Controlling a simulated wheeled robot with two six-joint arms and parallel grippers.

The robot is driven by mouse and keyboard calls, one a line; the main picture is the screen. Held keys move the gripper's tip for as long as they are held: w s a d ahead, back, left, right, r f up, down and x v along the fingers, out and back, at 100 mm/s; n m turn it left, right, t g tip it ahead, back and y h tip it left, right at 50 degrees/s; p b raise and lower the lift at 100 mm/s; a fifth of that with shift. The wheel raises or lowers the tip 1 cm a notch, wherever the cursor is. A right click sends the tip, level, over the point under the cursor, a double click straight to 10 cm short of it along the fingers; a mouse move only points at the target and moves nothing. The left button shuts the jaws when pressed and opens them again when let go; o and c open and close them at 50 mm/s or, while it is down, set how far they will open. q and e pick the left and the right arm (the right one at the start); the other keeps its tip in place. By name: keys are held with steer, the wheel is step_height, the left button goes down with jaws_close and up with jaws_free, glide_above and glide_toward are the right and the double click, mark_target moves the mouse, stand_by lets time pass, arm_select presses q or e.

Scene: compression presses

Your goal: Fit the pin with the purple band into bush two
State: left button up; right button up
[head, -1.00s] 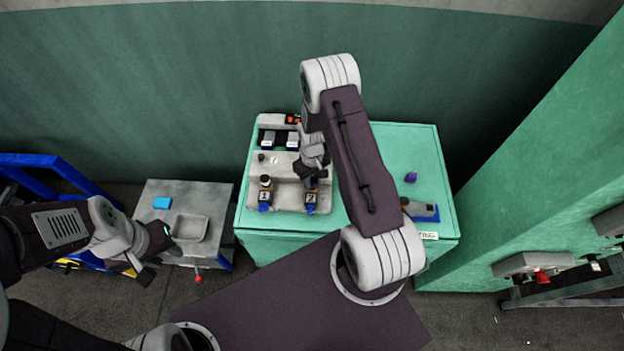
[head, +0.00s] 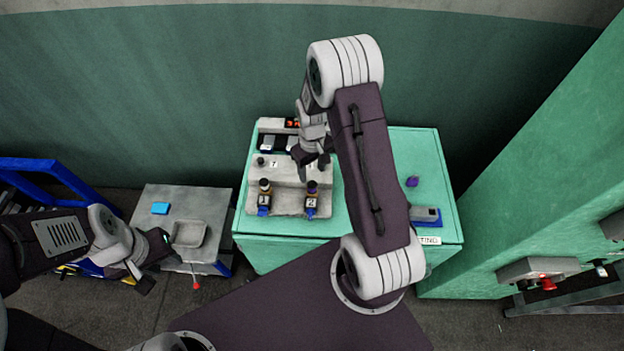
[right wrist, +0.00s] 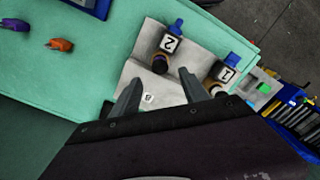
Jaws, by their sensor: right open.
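Bush two (head: 311,204) stands at the front of the grey press block, above a blue part and beside the label 2. My right gripper (head: 312,166) is open and empty, behind and above bush two, apart from the pin. My left gripper (head: 152,262) is open and empty beside the small grey table.
Bush one (head: 264,197) holds a dark-topped piece left of bush two. A purple piece (head: 411,182) lies on the green bench (head: 400,145); an orange piece (right wrist: 61,45) shows in the right wrist view. A blue-based block (head: 425,214) sits at the right.

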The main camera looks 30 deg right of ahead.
steer(key=shift+r, duration=0.35)
stand_by(0.4)
steer(key=shift+f, duration=0.15)
steer(key=a+r+n+t+b, duration=0.1)
steer(key=a+r+t+b, duration=0.1)
steer(key=a+r+b, duration=0.3)
steer(key=s+a+f+m+b, duration=0.2)
steer(key=s, duration=1)
steer(key=shift+s+a+m+g, duration=0.3)
steer(key=shift+m+g, duration=0.1)
steer(key=shift+s, duration=0.15)
